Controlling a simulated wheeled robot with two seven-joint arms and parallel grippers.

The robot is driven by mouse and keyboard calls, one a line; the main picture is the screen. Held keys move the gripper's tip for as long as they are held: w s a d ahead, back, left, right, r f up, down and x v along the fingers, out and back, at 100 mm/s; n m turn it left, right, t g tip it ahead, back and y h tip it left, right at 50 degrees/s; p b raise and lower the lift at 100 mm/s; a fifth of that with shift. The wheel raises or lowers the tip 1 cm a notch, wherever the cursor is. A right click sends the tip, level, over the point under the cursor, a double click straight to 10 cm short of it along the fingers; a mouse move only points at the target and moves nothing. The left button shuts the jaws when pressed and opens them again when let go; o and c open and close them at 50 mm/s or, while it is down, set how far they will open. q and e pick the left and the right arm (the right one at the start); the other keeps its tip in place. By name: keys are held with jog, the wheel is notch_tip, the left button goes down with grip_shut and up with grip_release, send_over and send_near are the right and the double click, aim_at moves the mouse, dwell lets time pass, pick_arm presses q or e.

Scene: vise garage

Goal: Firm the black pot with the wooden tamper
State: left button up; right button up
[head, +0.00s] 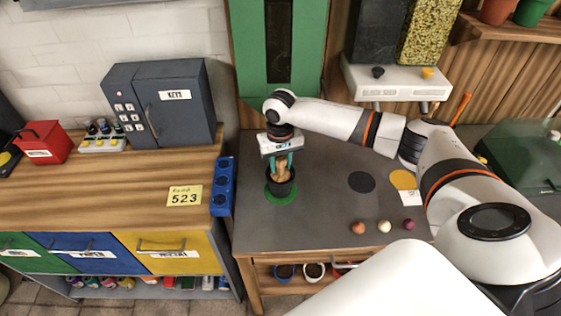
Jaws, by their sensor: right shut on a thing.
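The black pot (281,191) stands on a green round mat (269,194) on the grey bench top. The wooden tamper (282,167) is upright over the pot, its lower end at or inside the pot's mouth. Whether it touches the soil is hidden. My right gripper (282,158) is shut on the tamper and points straight down above the pot. My left gripper is not in the head view.
A black disc (361,182) and a yellow disc (403,179) lie to the right on the grey bench (325,215). Three small balls sit near its front edge. A blue socket strip (222,186) stands left of the pot. A white dispenser (395,80) is at the back.

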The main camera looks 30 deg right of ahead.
jog(key=shift+s+f+p, duration=0.2)
jog(key=shift+f+p, duration=0.05)
jog(key=shift+p, duration=0.3)
dwell(1.8)
notch_tip(320, 180, up, 2)
jog(key=p, duration=0.2)
jog(key=shift+w+r+p, duration=0.1)
jog(key=shift+w+p, duration=0.05)
jog(key=shift+p, duration=0.15)
notch_tip(320, 180, up, 5)
jog(key=p, duration=0.6)
jog(key=shift+r, duration=0.1)
jog(key=shift+r, duration=2.95)
